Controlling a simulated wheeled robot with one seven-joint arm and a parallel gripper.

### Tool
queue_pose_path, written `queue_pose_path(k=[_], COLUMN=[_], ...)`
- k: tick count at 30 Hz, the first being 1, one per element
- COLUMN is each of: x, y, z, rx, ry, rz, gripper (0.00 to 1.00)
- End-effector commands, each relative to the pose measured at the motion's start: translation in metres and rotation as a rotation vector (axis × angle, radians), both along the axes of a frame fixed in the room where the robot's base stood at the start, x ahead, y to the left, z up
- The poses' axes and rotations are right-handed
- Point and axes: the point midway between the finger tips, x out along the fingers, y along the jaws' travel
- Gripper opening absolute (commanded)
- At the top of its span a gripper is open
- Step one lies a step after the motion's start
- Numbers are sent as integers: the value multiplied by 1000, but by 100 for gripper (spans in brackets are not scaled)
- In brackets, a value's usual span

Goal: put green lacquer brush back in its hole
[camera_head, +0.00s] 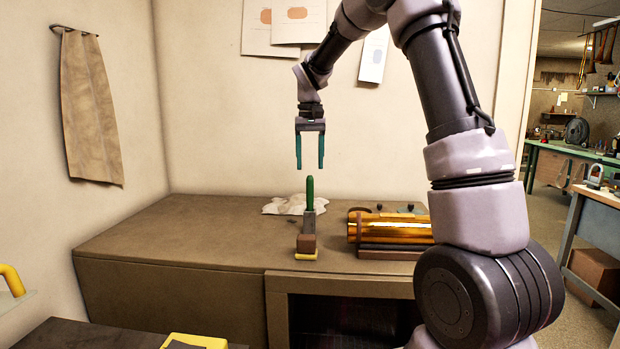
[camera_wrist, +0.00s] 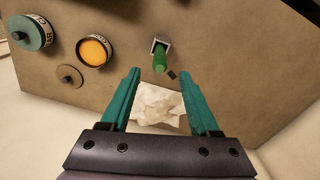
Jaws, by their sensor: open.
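The green brush (camera_head: 310,190) stands upright on the brown bench, its green handle pointing up from a grey block-like piece (camera_head: 309,222). In the wrist view the green handle (camera_wrist: 160,62) comes out of a small grey square piece (camera_wrist: 160,42). I cannot tell whether that piece is a holder or part of the brush. My gripper (camera_head: 310,166) points down with its teal fingers apart, empty, above the handle's top and not touching it. In the wrist view the fingertips (camera_wrist: 160,75) flank the handle with room on both sides. No empty hole is clearly visible.
A crumpled white rag (camera_head: 290,205) lies behind the brush. Brass tubes (camera_head: 400,232) lie in a rack to its right. The wrist view shows a teal-lidded can (camera_wrist: 32,33), an orange-topped can (camera_wrist: 94,50) and a disc (camera_wrist: 70,76). The bench's left part (camera_head: 180,232) is clear.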

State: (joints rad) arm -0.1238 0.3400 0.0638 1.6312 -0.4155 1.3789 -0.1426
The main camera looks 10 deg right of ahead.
Motion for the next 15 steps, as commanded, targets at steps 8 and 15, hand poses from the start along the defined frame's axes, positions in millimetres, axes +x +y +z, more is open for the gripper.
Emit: queue_pose_path(k=[8, 15], x=[0, 0], y=[0, 0], z=[22, 22], rx=[0, 0], ry=[0, 1], rz=[0, 0], gripper=[62, 62])
